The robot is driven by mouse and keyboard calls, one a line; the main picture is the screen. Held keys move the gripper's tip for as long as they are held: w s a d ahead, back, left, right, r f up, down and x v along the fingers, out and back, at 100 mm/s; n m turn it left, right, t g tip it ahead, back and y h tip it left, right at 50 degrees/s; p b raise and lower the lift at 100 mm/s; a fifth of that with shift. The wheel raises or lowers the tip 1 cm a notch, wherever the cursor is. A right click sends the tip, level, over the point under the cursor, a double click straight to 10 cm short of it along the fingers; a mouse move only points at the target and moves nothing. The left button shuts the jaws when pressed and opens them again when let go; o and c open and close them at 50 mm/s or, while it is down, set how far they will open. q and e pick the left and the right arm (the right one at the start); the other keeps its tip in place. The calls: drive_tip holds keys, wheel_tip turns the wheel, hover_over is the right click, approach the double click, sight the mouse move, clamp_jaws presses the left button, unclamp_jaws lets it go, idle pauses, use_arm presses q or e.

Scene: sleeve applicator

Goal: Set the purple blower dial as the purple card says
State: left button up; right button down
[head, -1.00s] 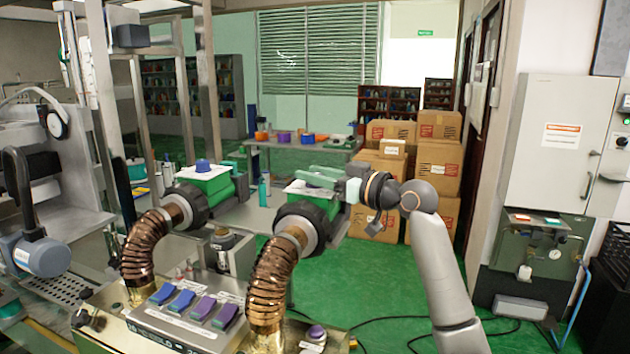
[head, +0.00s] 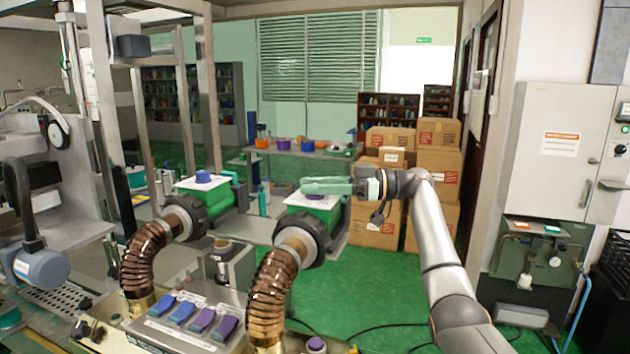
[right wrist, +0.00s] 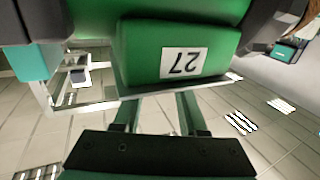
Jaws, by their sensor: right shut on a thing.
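The right-hand blower is a green box with a white top plate (head: 300,201) in the head view. My right gripper (head: 318,186) lies level just above that plate and is shut. It covers the blower's dial, so the dial's pointer and setting cannot be seen. The right wrist view shows the green blower housing (right wrist: 150,55) close up, with a white label reading 27 upside down. The gripper's fingers run up to the housing there, with their tips hidden. I cannot make out a purple card with readable text. My left gripper is not in view.
The left-hand blower carries a blue dial (head: 203,177). The console in front has blue rockers (head: 182,312), purple rockers (head: 202,320) and a purple button (head: 317,343). Ribbed copper hoses (head: 268,290) rise to both blowers. Cardboard boxes (head: 437,160) stand behind the gripper.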

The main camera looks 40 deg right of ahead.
drive_tip(key=shift+f+n+g+y, duration=0.1)
drive_tip(key=shift+n+g+y, duration=0.4)
drive_tip(key=shift+g, duration=0.1)
drive_tip(key=shift+c, duration=2.2)
unclamp_jaws()
drive_tip(key=shift+s+d, duration=0.2)
drive_tip(key=shift+d, duration=0.1)
drive_tip(key=v, duration=1.1)
drive_tip(key=shift+s+d+p, duration=0.2)
drive_tip(key=shift+s+p, duration=0.05)
drive_tip(key=shift+p, duration=0.15)
